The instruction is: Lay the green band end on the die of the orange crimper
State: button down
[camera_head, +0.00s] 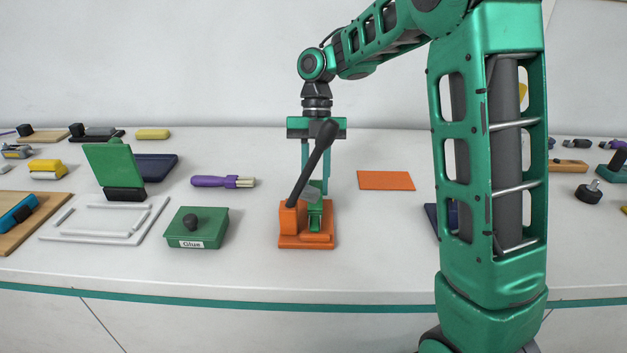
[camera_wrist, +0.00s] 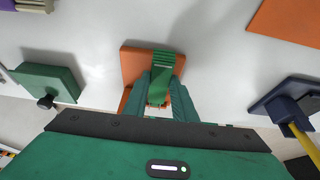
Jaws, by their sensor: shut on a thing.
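The orange crimper (camera_head: 305,241) stands on the white table in front of me, its long dark lever (camera_head: 318,155) raised and slanting up to the right. My gripper (camera_head: 316,188) points down behind the lever and is shut on the green band end (camera_head: 314,217). The band end lies within the crimper's outline, low over its base. In the wrist view the ribbed green band (camera_wrist: 163,63) extends from between my fingers (camera_wrist: 166,108) across the orange base (camera_wrist: 134,66). The die is hidden, and I cannot tell whether the band touches it.
A green Glue box (camera_head: 196,230) with a black knob stands left of the crimper. A purple-handled tool (camera_head: 209,182) lies behind the box. A flat orange sheet (camera_head: 386,180) lies behind right. The table between crimper and sheet is clear.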

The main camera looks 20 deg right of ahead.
jog(key=shift+f, duration=0.5)
dwell(0.6)
jog(key=c, duration=1.4)
grip_release()
jog(key=shift+v, duration=5.25)
jog(key=shift+w, duration=0.15)
